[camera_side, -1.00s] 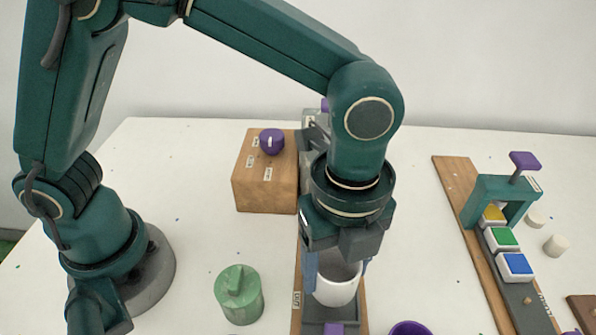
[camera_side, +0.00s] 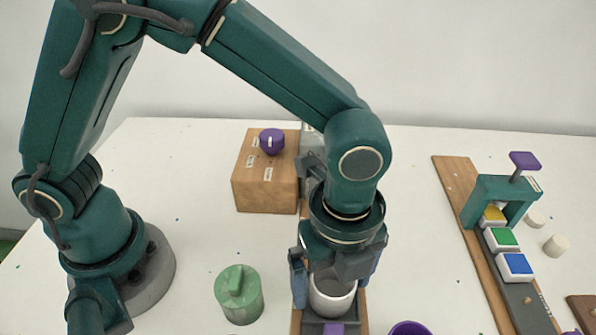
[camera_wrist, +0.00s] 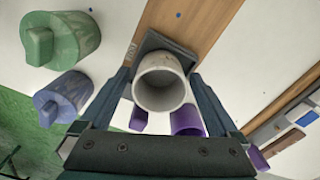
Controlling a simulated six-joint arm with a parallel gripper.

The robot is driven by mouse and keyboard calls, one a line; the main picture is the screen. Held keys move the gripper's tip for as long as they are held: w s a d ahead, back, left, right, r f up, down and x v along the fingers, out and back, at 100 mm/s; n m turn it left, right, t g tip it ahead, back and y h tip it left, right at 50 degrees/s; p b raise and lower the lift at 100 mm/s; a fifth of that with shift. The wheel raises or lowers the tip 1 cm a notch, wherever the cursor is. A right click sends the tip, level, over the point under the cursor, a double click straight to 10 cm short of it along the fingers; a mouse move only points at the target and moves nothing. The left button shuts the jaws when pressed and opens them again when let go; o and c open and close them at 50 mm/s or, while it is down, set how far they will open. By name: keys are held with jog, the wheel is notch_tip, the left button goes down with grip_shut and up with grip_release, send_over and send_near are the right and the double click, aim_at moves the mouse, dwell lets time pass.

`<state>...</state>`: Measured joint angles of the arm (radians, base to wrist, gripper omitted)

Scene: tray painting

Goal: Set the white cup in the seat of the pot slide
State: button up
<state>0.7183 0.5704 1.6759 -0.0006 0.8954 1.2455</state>
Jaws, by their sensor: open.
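The white cup (camera_side: 333,299) stands upright on the dark grey carriage of the pot slide (camera_side: 312,326), on a wooden board. In the wrist view the cup (camera_wrist: 160,96) is seen from above, empty, with the carriage (camera_wrist: 187,52) around its base. The seat's edges under the cup are hidden, so I cannot tell exactly how deep it sits. My gripper (camera_side: 333,290) is open, with its fingers on either side of the cup. In the wrist view a gap shows between each finger and the cup wall.
A green lidded pot (camera_side: 239,296) stands left of the slide. A wooden box (camera_side: 264,188) with a purple knob (camera_side: 272,142) is behind it. A purple cup (camera_side: 409,330) is at front right. A button rail (camera_side: 497,255) lies further right. The wrist view also shows a blue pot (camera_wrist: 66,95).

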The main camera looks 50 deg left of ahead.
jog(key=shift+r, duration=0.1)
notch_tip(320, 180, up, 12)
jog(key=a+r+n+t+h, duration=0.1)
jog(key=a+r+n+t, duration=0.2)
jog(key=a+n, duration=0.85)
jog(key=s+a+f+n+t+y, duration=0.1)
jog(key=s+a+f+n+t, duration=0.1)
jog(key=a+n, duration=0.5)
jog(key=s+f+n, duration=0.1)
jog(key=s+n, duration=0.1)
jog(key=n, duration=0.2)
jog(key=shift+s+a+t, duration=0.3)
jog(key=shift+s+a, duration=0.05)
jog(key=shift+a, duration=0.05)
